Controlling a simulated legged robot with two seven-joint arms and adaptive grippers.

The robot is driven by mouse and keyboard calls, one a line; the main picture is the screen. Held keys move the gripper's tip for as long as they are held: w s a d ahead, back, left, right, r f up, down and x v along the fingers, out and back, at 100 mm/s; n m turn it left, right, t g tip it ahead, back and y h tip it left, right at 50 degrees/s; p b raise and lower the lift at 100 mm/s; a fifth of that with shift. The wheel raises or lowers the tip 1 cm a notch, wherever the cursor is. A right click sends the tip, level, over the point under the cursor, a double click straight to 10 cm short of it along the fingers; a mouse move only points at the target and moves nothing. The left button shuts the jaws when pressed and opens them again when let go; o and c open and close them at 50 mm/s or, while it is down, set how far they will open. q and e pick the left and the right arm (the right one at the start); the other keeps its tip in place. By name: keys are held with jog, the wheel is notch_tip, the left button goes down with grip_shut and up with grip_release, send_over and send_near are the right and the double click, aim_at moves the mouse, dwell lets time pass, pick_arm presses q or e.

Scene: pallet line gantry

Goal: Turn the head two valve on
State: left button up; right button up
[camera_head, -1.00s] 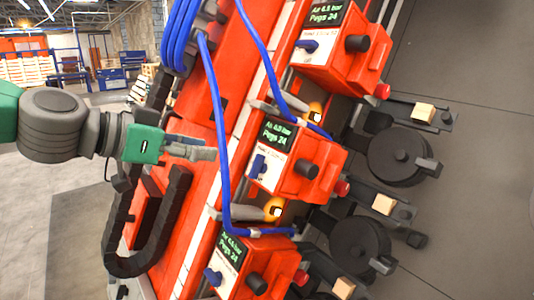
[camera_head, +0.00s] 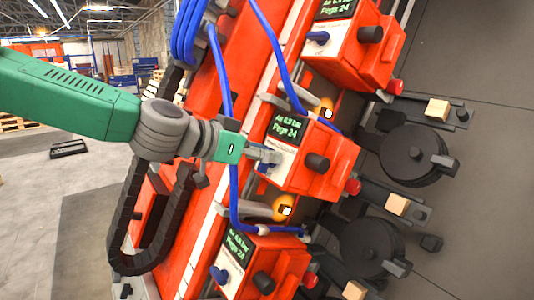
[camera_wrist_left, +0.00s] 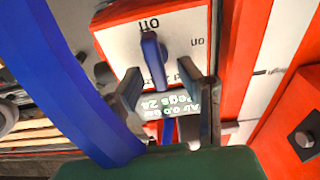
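The middle red head (camera_head: 315,160) carries a white valve plate with a blue valve lever, largely hidden behind my left gripper (camera_head: 268,160) in the head view. In the left wrist view, the blue lever (camera_wrist_left: 154,62) points at the upside-down "Off" label; "on" (camera_wrist_left: 197,42) is printed to its right. My left gripper (camera_wrist_left: 161,76) is open, its two dark fingers on either side of the lever's lower end. A gap shows on both sides, and I cannot tell whether either finger touches it. I cannot read a head number. My right gripper is not in view.
Similar red heads with blue levers stand above (camera_head: 345,50) and below (camera_head: 255,265). A blue hose (camera_head: 228,100) runs close beside my left gripper; it also crosses the left wrist view (camera_wrist_left: 75,85). An orange lamp (camera_head: 283,207) sits below the middle head.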

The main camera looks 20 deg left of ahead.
pick_arm(q)
jog(key=shift+w+d+f, duration=0.1)
jog(key=shift+w+d, duration=0.05)
jog(key=shift+w, duration=0.05)
grip_shut()
